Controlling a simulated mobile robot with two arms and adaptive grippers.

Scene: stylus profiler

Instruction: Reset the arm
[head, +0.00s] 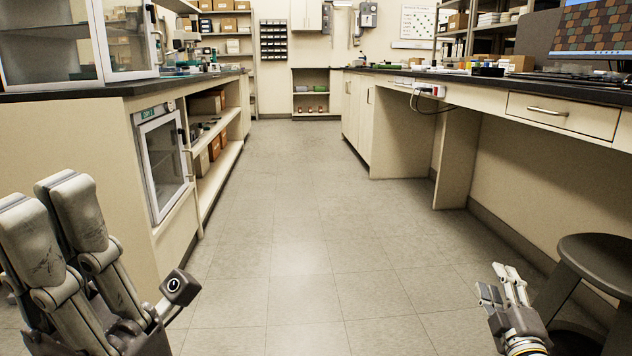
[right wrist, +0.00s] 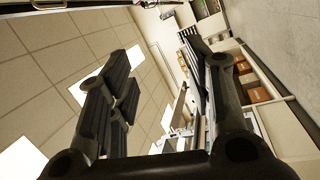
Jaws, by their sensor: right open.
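My right gripper (head: 508,285) is at the lower right of the head view, low over the floor and left of a stool. In the right wrist view its two dark fingers stand well apart with nothing between them (right wrist: 160,55). My left gripper (head: 75,225) is large and close at the lower left, partly cut off by the frame edge. Its pale worn fingers point up, and their opening cannot be judged. Neither gripper touches any object that I can see. No stylus profiler can be made out clearly.
A tiled floor aisle (head: 300,220) runs clear to the back shelves. On the left is a bench with a glass-door cabinet (head: 165,165) and open shelves of boxes. On the right is a long bench with a drawer (head: 560,113); a dark stool (head: 600,262) stands before it.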

